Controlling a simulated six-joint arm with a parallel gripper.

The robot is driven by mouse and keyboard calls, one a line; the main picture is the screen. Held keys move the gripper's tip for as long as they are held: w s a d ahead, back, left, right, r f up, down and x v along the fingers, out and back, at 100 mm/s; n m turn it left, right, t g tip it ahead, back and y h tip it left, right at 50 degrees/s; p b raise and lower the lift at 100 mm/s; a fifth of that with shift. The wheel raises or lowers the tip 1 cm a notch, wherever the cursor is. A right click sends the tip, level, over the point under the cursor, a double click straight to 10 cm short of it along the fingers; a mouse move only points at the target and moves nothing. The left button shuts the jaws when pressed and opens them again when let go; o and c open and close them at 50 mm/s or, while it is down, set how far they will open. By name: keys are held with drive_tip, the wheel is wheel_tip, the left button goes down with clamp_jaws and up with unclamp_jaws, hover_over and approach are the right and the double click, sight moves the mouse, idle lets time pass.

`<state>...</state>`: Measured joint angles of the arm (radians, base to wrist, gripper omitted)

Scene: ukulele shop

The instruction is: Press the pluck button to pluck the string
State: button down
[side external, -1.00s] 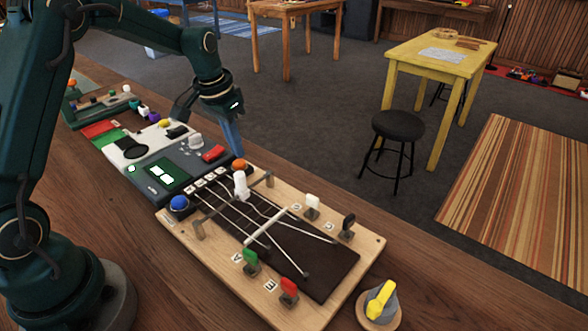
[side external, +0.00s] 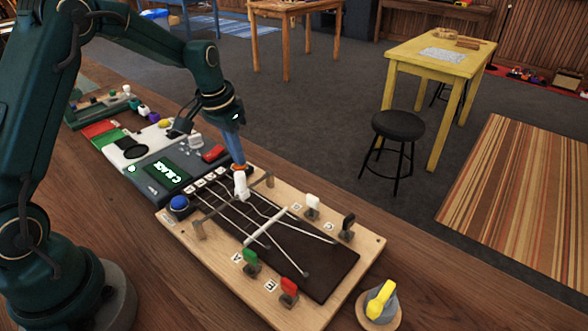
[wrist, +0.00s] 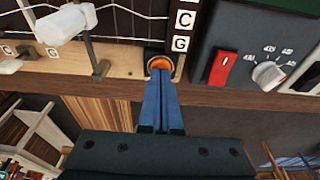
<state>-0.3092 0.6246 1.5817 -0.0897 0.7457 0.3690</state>
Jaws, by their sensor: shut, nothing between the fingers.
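A wooden string board (side external: 335,288) with a dark fretted panel and metal strings lies on the bench. At its far end are a blue button (side external: 179,203) and an orange button (wrist: 159,63) in a dark ring. I cannot read which is labelled pluck. My gripper (side external: 239,165) points down with its blue fingers shut and empty. In the wrist view, the fingertips (wrist: 161,76) are at the orange button and overlap its near edge. They mostly hide that button in the side view. A white piece (side external: 240,186) stands close in front of the fingers.
A grey tuner box (side external: 153,192) with a lit green screen (side external: 169,177), a red switch (side external: 213,154) and a dial sits just beyond the board. Coloured pegs, including a green one (side external: 250,258), stand along the board. A yellow-handled knob (side external: 380,300) is at the near right.

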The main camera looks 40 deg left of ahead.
wheel_tip(320, 180, up, 8)
drive_tip(key=shift+f, duration=0.25)
idle(0.8)
idle(0.4)
drive_tip(key=s+d+r+m+t, duration=0.1)
drive_tip(key=s+d+r+t, duration=0.2)
drive_tip(key=s+d+r, duration=0.55)
drive_tip(key=s+d+f+n, duration=0.1)
drive_tip(key=s+f, duration=0.3)
drive_tip(key=s, duration=0.8)
drive_tip(key=shift+d+f, duration=0.25)
drive_tip(key=shift+f, duration=0.05)
